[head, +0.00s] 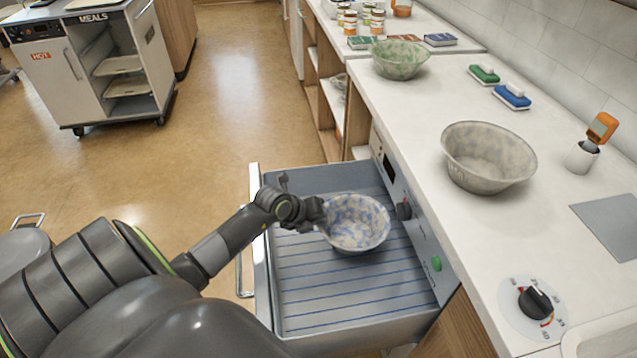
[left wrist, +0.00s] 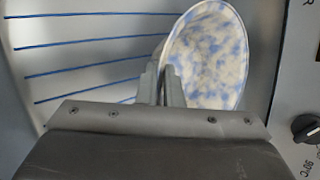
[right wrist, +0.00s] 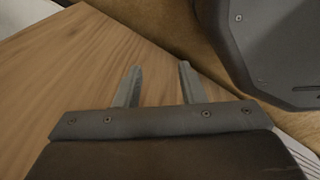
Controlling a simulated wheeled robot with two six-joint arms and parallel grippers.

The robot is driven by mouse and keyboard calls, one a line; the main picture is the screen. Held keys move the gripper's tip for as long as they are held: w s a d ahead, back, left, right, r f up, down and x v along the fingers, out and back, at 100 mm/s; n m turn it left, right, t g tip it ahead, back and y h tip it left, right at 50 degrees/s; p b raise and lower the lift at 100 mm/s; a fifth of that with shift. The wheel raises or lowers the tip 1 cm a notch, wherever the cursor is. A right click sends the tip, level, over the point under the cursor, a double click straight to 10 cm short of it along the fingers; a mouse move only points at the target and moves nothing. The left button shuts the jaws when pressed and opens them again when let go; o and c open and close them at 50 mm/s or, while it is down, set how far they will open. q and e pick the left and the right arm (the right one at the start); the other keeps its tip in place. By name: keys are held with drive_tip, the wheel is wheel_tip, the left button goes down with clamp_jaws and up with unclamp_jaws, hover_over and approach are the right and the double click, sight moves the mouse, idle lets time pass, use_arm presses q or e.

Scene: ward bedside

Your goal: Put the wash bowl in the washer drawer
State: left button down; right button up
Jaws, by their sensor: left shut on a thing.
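The wash bowl (head: 357,224) is white with blue mottling. It is over the open washer drawer (head: 335,291), a grey tray with blue lines, near its far end; I cannot tell whether it touches the drawer floor. My left gripper (head: 318,213) is shut on the bowl's left rim. In the left wrist view the fingers (left wrist: 163,88) pinch the rim of the tilted-looking bowl (left wrist: 210,58). My right gripper (right wrist: 157,85) is open and empty in the right wrist view, in front of a wooden panel.
A beige-grey bowl (head: 487,158) and a green mottled bowl (head: 399,60) stand on the white counter (head: 420,110). Green (head: 484,74) and blue (head: 512,96) brushes lie by the wall. A meals cart (head: 95,68) stands far left. The drawer's near part is clear.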

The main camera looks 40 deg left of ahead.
use_arm(q)
drive_tip(key=shift+f, duration=2.05)
drive_tip(key=c, duration=1.6)
unclamp_jaws()
drive_tip(key=shift+s+r, duration=0.15)
drive_tip(key=shift+r, duration=0.05)
drive_tip(key=p+v, duration=0.1)
drive_tip(key=v, duration=1)
drive_tip(key=shift+s+r, duration=0.15)
drive_tip(key=shift+r, duration=0.1)
